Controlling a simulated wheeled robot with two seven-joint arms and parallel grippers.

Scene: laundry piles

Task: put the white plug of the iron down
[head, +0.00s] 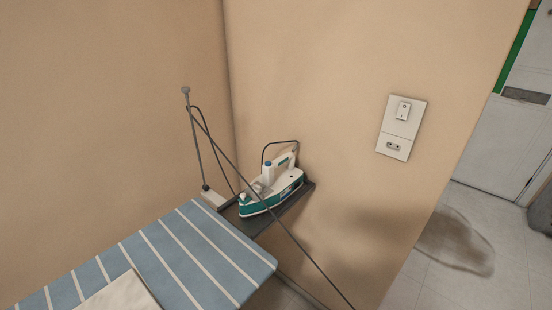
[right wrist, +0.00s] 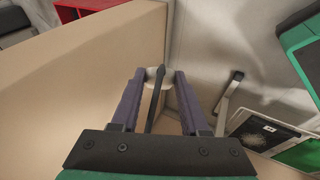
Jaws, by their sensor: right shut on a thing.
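The white plug (right wrist: 168,75) shows between the fingertips of my right gripper (right wrist: 160,76) in the right wrist view. The gripper is shut on it, and the dark cord (right wrist: 154,108) runs from the plug back between the fingers. In the head view the white and teal iron (head: 271,190) rests on a dark rest at the end of the ironing board. Its cord (head: 262,190) passes by a thin upright rod and runs down to the bottom edge. The plug and both grippers are out of the head view.
The blue striped ironing board (head: 190,262) carries a pale cloth (head: 118,294) at the lower left. A wall plate with a switch and socket (head: 399,128) is on the beige wall. Past the wall's edge there is tiled floor (head: 470,290) and a pale door (head: 505,130).

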